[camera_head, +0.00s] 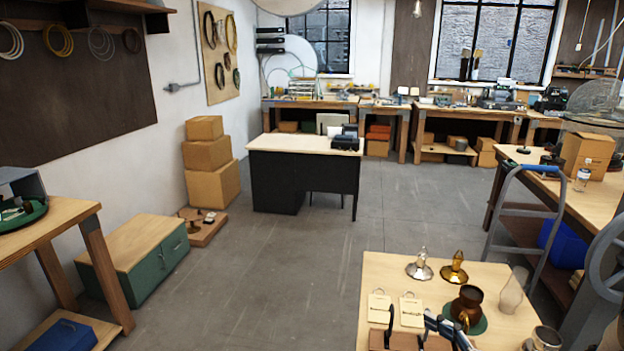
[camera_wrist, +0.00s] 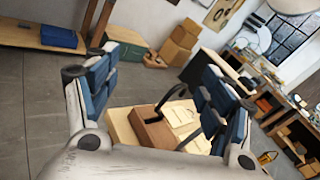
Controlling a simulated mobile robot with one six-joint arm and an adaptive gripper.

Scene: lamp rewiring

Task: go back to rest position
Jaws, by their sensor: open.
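My gripper (camera_wrist: 160,85) is open and empty in the wrist view, its two blue-padded fingers spread wide apart. Beyond the fingers, partly hidden by them, are the light wooden table and a brown wooden box (camera_wrist: 155,130) with a dark curved handle. In the head view, part of my gripper (camera_head: 447,328) shows at the bottom edge, over the near table (camera_head: 378,268). That table holds a silver lamp part (camera_head: 419,267), a brass lamp part (camera_head: 454,270), two labelled cards (camera_head: 411,311), a brown pot (camera_head: 467,305) and a glass chimney (camera_head: 513,290).
A metal cup (camera_head: 543,340) stands at the near table's right. A black-sided desk (camera_head: 280,180) stands mid-room. A green chest (camera_head: 150,262) and stacked cartons (camera_head: 212,183) line the left wall. A grey trolley frame (camera_head: 502,215) is at right. The middle floor (camera_head: 290,270) is clear.

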